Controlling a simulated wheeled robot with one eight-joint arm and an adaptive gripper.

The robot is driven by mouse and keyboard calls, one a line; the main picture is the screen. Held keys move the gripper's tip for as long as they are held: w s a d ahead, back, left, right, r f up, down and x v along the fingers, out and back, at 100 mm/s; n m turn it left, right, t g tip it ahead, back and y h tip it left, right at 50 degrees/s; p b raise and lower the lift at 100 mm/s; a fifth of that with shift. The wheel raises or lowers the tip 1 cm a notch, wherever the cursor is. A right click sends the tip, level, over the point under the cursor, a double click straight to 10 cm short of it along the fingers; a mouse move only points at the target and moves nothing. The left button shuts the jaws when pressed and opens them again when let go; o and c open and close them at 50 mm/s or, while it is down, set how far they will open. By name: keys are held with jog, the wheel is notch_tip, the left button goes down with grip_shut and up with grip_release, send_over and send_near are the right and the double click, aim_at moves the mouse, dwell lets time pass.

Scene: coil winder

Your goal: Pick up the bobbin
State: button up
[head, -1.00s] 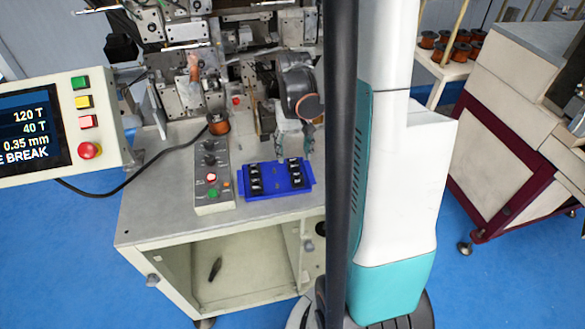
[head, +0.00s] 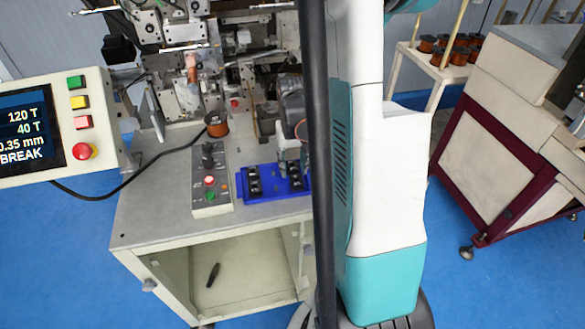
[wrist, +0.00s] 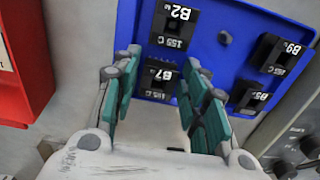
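Black bobbins with white labels sit in a blue tray (head: 271,182) on the winder's table. The tray also shows in the wrist view (wrist: 220,70). There the bobbin marked B7 (wrist: 160,78) lies between the fingers of my gripper (wrist: 160,70), with B2 (wrist: 172,26) just beyond it. B9 (wrist: 278,54) and B5 (wrist: 250,97) sit to the right. My gripper is open, one teal-padded finger on each side of B7. Contact with it cannot be told. In the head view my gripper is over the right part of the tray, partly hidden by a dark post.
A red bin (wrist: 25,60) is at left in the wrist view. The winder's plates and rods rise behind. The table's left front is clear.

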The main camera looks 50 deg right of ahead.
jog(key=shift+c, duration=1.2)
jog(key=shift+r, duration=0.15)
notch_tip(320, 180, up, 20)
jog(key=p, duration=0.4)
jog(key=shift+p, duration=0.3)
